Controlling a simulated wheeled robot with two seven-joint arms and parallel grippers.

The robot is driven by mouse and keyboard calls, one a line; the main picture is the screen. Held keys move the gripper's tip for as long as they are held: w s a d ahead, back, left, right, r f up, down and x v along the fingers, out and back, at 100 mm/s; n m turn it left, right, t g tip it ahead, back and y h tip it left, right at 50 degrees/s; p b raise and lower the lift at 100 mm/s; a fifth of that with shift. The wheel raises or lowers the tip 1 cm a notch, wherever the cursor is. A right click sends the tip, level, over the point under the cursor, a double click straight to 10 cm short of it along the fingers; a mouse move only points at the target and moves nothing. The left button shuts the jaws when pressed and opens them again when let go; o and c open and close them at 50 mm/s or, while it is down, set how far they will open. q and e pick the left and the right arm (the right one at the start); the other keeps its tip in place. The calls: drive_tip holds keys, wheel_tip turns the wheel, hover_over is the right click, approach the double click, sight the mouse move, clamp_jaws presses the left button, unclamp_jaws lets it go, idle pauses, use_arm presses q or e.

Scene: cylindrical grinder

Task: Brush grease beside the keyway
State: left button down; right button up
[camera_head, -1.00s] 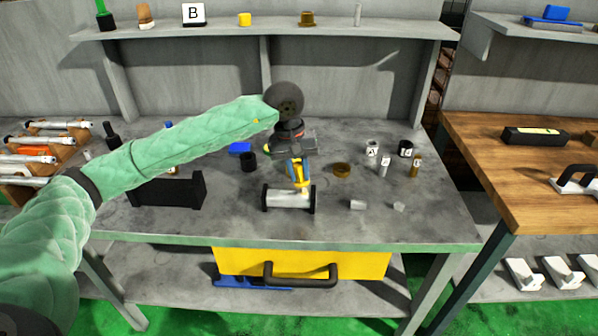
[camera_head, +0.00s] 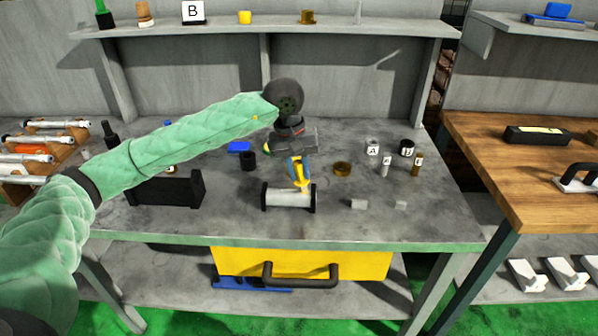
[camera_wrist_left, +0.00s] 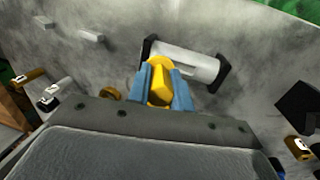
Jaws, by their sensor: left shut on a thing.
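A silver shaft (camera_head: 283,197) lies level between two black end supports on the grey bench. It also shows in the left wrist view (camera_wrist_left: 196,66). My left gripper (camera_head: 298,168) is above the shaft, pointing down, with its blue fingers shut on a yellow brush (camera_head: 302,181). The brush handle shows between the fingers in the left wrist view (camera_wrist_left: 159,86). The brush's lower end is at the right half of the shaft; whether it touches is too small to tell. The keyway cannot be made out. My right gripper is not in view.
A black box (camera_head: 170,190) stands left of the shaft. A dark cup (camera_head: 248,161) and a brown ring (camera_head: 342,169) stand behind it. Several labelled small cylinders (camera_head: 407,148) and two grey pieces (camera_head: 358,203) are at right. The bench front (camera_head: 250,225) is clear.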

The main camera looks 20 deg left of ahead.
use_arm(q)
drive_tip(key=shift+r, duration=3)
